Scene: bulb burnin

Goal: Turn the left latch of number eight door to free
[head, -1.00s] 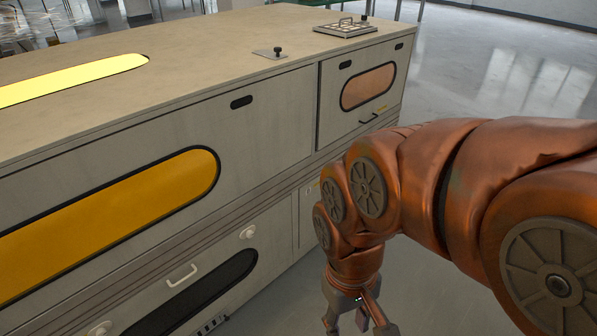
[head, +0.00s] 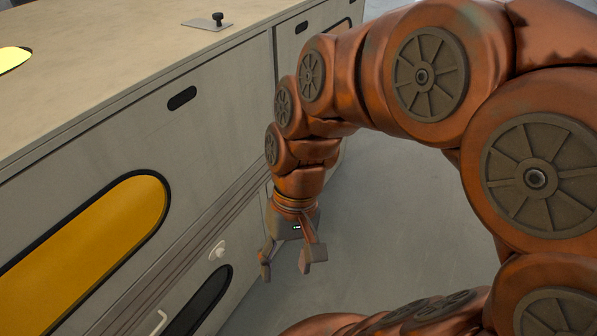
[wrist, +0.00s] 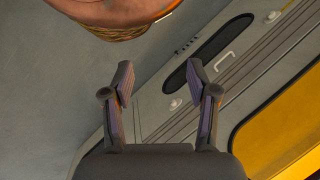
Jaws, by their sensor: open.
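The lower door of the grey cabinet carries a dark rounded window (head: 205,300), with a white latch knob (head: 217,249) near its right end and a pale bar handle (head: 155,323). In the wrist view, which shows the cabinet turned around, two white knobs flank the handle (wrist: 225,62): one (wrist: 175,103) near my fingers and one (wrist: 272,17) at the far end. The far one appears to be the left latch; it is outside the head view. A small label (wrist: 187,47) is unreadable, so I cannot confirm number eight. My gripper (head: 285,270) is open, empty, and apart from the knobs.
An amber window (head: 85,245) fills the upper door panel. A black knob on a small plate (head: 217,20) stands on the cabinet top (head: 100,60). Open grey floor (head: 400,230) lies right of the cabinet, under my arm.

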